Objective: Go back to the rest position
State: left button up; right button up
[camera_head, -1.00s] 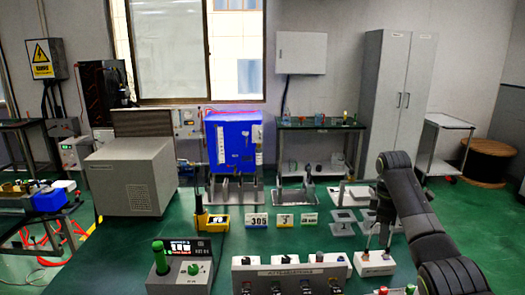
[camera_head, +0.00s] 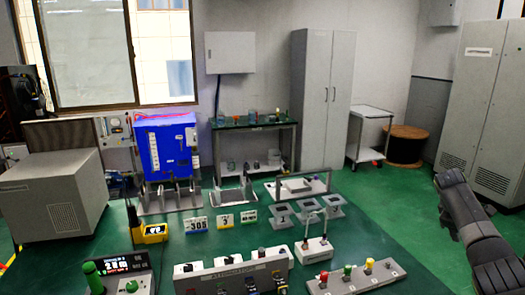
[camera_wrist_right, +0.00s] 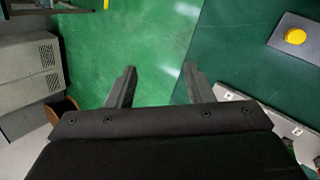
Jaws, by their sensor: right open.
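My right arm comes in at the right edge of the head view, raised beside the green table (camera_head: 400,270); its gripper tips do not show there. In the right wrist view my right gripper (camera_wrist_right: 158,85) is open, with its two fingers apart and nothing between them. Green floor (camera_wrist_right: 110,40) and the table's edge lie below it. My left gripper does not show in any view.
A button panel (camera_head: 355,277) with red, yellow and green knobs stands at the table's front right. A cart (camera_head: 370,130) and cable drum (camera_head: 404,146) are beyond. The floor at right is clear.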

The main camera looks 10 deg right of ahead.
jog(key=s+d+f+m+h, duration=0.1)
jog(key=s+d+f+h, duration=0.1)
jog(key=s+d+f, duration=0.5)
jog(key=s+d+f+m+h, duration=0.1)
jog(key=s+d+f, duration=0.3)
jog(key=s+f, duration=0.7)
jog(key=s+d+f+t, duration=0.1)
jog(key=s+f, duration=0.3)
jog(key=s, duration=0.4)
jog(key=s+d+f+n, duration=0.1)
jog(key=s+f, duration=0.2)
jog(key=s, duration=0.6)
jog(key=s+d+f+t, duration=0.1)
jog(key=s+f, duration=0.3)
jog(key=s, duration=0.4)
jog(key=s+a+f+m+y, duration=0.1)
jog(key=s+a+f+y, duration=0.1)
jog(key=a+f, duration=1)
jog(key=s+a+f+m+y, duration=0.1)
jog(key=s+a+f+y, duration=0.1)
jog(key=a+f, duration=0.95)
jog(key=a+f+y, duration=0.2)
jog(key=a+f, duration=0.1)
jog(key=a, duration=1.3)
jog(key=a+f+m+y, duration=0.1)
jog(key=a+f, duration=0.3)
jog(key=a, duration=1.3)
jog(key=shift+s+f+m+g+y, duration=0.15)
jog(key=shift+m+g+y, duration=0.2)
jog(key=shift+y, duration=0.45)
